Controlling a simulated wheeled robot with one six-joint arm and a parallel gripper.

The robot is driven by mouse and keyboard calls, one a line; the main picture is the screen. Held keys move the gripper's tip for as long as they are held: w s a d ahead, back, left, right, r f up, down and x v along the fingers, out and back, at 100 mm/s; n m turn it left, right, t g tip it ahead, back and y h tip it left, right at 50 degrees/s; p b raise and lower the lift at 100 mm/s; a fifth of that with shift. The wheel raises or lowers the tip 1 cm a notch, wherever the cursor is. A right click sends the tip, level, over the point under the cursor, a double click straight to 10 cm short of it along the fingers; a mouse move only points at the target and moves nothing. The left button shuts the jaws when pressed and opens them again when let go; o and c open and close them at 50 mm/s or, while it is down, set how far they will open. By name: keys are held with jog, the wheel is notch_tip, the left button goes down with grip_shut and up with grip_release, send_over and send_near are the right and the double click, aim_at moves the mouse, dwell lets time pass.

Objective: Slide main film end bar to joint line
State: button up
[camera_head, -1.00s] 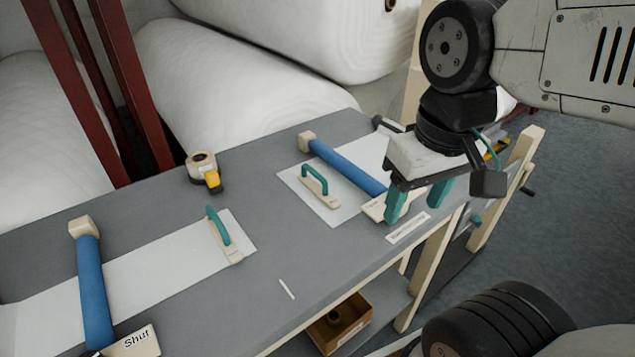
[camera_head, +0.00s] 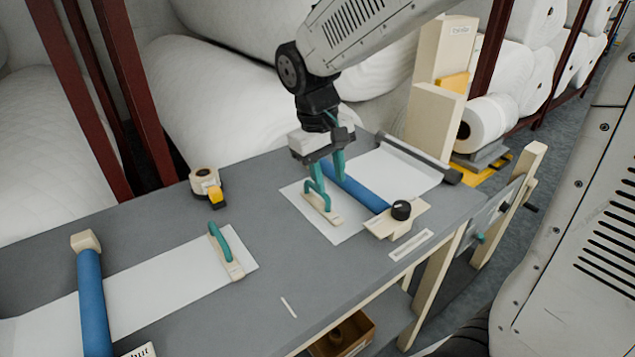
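Two white film strips lie on the grey table, each with a pale end bar carrying a teal handle. The right end bar (camera_head: 333,217) lies on the right film (camera_head: 345,234), left of a blue roller (camera_head: 352,185). The left end bar (camera_head: 236,268) lies across the right end of the left film (camera_head: 160,283). I cannot tell which is the main film. My gripper (camera_head: 329,178) hangs over the right bar's handle (camera_head: 317,197), its teal fingers apart; contact is unclear. A short white mark (camera_head: 288,307), possibly the joint line, is on the table between the films.
A tape dispenser (camera_head: 207,187) stands at the table's back edge. A second blue roller (camera_head: 94,303) crosses the left film. A block with a black knob (camera_head: 400,211) sits at the right roller's near end.

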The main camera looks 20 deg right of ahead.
jog(key=t, duration=0.1)
send_near(321, 200)
jog(key=f, duration=0.3)
jog(key=shift+s+d+f, duration=0.1)
jog(key=shift+s+f, duration=0.2)
jog(key=shift+s, duration=0.1)
grip_shut()
